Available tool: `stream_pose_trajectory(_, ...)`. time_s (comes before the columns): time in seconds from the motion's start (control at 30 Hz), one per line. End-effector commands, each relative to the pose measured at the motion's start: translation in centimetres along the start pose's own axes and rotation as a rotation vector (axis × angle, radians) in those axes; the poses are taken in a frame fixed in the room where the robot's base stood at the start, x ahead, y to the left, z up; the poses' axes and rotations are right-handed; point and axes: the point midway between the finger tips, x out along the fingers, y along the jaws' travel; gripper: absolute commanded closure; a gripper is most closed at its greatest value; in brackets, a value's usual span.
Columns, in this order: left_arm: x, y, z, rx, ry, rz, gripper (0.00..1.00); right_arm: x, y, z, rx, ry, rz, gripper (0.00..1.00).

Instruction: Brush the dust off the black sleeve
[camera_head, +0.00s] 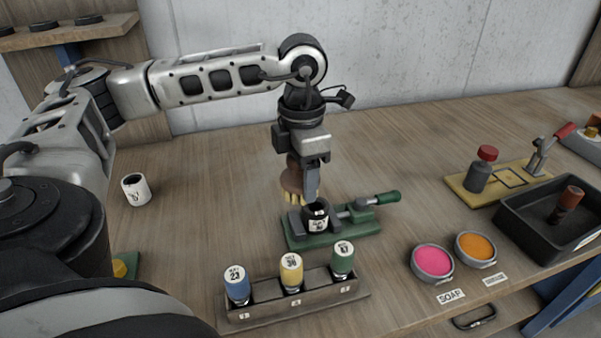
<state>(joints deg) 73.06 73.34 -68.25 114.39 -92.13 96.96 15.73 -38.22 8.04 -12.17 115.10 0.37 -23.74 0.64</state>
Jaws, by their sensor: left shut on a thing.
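The black sleeve (318,216) stands upright in a green clamp fixture (367,229) near the middle of the bench, with a white label on its front. My left gripper (310,188) points down just above and behind the sleeve. It is shut on a brush (291,190) with a brown handle and pale bristles, which hangs beside the fingers, close to the sleeve's upper left. Whether the bristles touch the sleeve cannot be told. My right gripper is not in view.
A dark rack (262,314) with blue, yellow and green-topped bottles stands in front. Pink (432,261) and orange (475,248) bowls are at right, near a black tray (515,218) and a yellow-based device (471,190). A white cup (135,190) stands left; bench between is clear.

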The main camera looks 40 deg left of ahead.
Motion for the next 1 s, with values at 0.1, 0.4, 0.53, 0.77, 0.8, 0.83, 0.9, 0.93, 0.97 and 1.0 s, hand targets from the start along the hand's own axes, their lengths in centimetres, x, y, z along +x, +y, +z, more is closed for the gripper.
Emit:
stream_pose_trajectory(0.1,-1.5,0.0,0.1,0.001,0.0,0.0,0.63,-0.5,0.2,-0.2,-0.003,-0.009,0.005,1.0)
stream_pose_trajectory(0.4,-4.0,-0.1,0.2,0.003,0.0,0.0,0.63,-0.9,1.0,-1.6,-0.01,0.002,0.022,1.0)
stream_pose_trajectory(0.53,-4.5,-0.1,0.2,0.003,0.0,0.0,0.63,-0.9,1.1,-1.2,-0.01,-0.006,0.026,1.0)
stream_pose_trajectory(0.77,-4.4,-0.1,0.2,0.004,0.0,0.0,0.63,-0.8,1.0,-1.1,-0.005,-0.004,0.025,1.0)
stream_pose_trajectory(0.8,-4.4,-0.1,0.2,0.004,0.0,0.0,0.63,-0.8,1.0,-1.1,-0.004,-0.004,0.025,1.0)
stream_pose_trajectory(0.83,-4.4,-0.1,0.2,0.004,0.0,0.0,0.63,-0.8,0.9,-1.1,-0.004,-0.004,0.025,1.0)
stream_pose_trajectory(0.9,-4.4,-0.1,0.2,0.004,0.0,0.0,0.63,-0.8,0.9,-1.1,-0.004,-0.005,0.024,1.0)
stream_pose_trajectory(0.93,-4.4,-0.1,0.2,0.004,0.0,0.0,0.63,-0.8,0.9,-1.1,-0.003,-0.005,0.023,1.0)
stream_pose_trajectory(0.97,-4.4,-0.1,0.2,0.004,0.0,0.0,0.63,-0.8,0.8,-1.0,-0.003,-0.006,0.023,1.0)
stream_pose_trajectory(1.0,-4.4,-0.1,0.2,0.004,0.0,0.0,0.63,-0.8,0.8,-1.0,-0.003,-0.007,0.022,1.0)
